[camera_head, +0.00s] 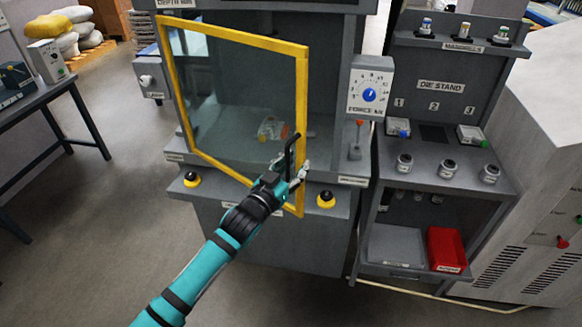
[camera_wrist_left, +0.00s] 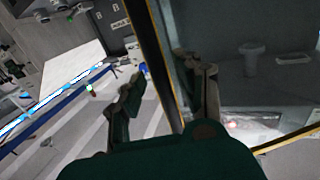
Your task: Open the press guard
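The press guard (camera_head: 303,110) is a clear pane in a yellow frame on the front of the grey press. It stands partly open, its right edge swung out towards me. A black handle (camera_head: 291,152) shows near its lower right edge. My left gripper (camera_head: 289,170) is at that edge, by the handle. In the left wrist view, the fingers of my left gripper (camera_wrist_left: 165,92) are spread, with the dark, yellow-edged guard frame (camera_wrist_left: 163,55) running between them. I cannot tell whether they touch it. My right gripper is not in view.
Yellow-and-black buttons (camera_head: 326,199) flank the press front. A force dial (camera_head: 370,92) and a small lever (camera_head: 356,140) are just right of the guard. The die stand (camera_head: 440,172) stands further right, with a red bin (camera_head: 446,250) below. Floor at the lower left is clear.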

